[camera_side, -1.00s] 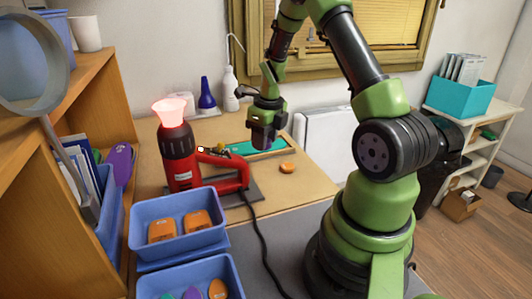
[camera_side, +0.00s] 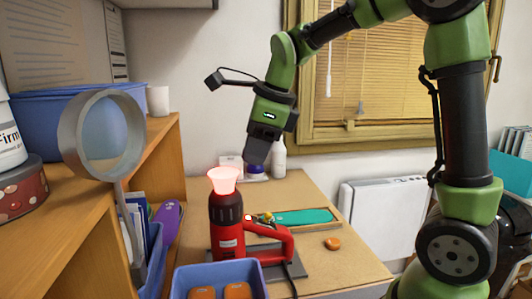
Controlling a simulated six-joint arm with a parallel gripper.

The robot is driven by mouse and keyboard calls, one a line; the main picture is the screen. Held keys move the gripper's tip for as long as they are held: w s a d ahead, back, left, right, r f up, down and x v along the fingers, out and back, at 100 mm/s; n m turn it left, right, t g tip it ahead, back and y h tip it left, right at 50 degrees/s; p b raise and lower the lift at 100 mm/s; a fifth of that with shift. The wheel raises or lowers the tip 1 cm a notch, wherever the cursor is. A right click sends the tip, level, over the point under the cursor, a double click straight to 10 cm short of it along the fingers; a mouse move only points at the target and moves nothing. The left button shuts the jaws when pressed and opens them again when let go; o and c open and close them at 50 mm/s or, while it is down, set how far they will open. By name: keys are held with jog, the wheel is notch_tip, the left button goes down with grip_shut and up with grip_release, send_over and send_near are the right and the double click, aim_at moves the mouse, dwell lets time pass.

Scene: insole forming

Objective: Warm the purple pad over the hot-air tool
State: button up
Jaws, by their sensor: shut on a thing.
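The red and black hot-air tool (camera_side: 226,232) stands upright on the bench, its red handle to the right. A pale red glowing cone (camera_side: 223,180) sits at its top. My gripper (camera_side: 257,158) points down, a little above and to the right of the cone in the picture. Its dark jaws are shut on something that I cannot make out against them. I cannot clearly see the purple pad in the jaws. A purple flat piece (camera_side: 168,216) stands in the blue bin on the left shelf; I cannot tell if it is the pad.
A blue tray (camera_side: 221,271) with orange pieces stands in front of the tool. A teal board (camera_side: 303,217), small parts and an orange piece (camera_side: 332,243) lie on the bench. A ring on a stand (camera_side: 63,136) rises at left. The bench's right front is clear.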

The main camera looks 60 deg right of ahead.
jog(key=shift+w+d+f, duration=0.15)
jog(key=shift+w, duration=1.25)
jog(key=shift+w+d+f, duration=0.15)
jog(key=shift+w, duration=1.25)
jog(key=shift+w+d+f, duration=0.15)
jog(key=shift+w, duration=1.25)
dwell(1.0)
jog(key=s+a+r, duration=0.1)
jog(key=s, duration=0.9)
